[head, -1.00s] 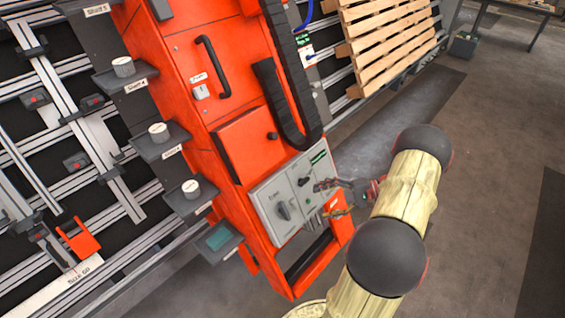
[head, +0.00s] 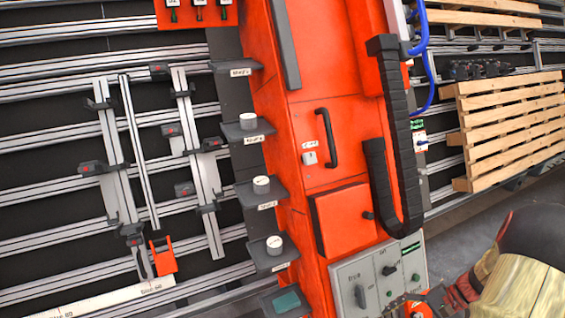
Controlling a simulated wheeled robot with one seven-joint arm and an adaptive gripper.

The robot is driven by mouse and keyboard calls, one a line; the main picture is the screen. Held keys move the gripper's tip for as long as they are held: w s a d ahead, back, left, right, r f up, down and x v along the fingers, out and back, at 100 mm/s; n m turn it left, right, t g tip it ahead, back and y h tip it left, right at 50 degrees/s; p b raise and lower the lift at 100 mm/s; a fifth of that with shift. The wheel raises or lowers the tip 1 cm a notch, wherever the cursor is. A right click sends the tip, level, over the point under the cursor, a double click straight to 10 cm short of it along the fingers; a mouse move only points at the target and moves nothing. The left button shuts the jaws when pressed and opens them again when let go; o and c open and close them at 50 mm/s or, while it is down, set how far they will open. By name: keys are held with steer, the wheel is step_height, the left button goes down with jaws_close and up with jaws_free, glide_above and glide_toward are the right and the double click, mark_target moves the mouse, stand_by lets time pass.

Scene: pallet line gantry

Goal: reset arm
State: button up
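My gripper (head: 408,303) shows at the bottom edge of the head view, in front of the lower part of the grey control panel (head: 372,283). It is partly cut off by the frame. Whether its fingers are open or shut cannot be made out, and I see nothing held in it. My arm, in a pale cover with a dark joint, comes in from the lower right corner. The panel sits on the orange cabinet (head: 290,110) and carries a dark rotary knob (head: 360,296).
Small grey shelves (head: 262,192) with white-topped round pieces stick out left of the cabinet. A black cable chain (head: 398,130) hangs on its right side. Aluminium rails (head: 60,165) with clamps fill the left. A wooden pallet (head: 515,120) leans at the right. Bare floor shows at right.

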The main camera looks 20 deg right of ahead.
steer(key=a+r+n+t+h+p, duration=0.3)
steer(key=a+r+n+h, duration=0.4)
steer(key=a+r, duration=2.2)
step_height(320, 180, up, 3)
steer(key=n+p, duration=0.1)
steer(key=n, duration=0.6)
steer(key=shift+w+h, duration=0.25)
steer(key=shift+h, duration=0.05)
steer(key=shift+a, duration=0.1)
steer(key=shift+c, duration=0.6)
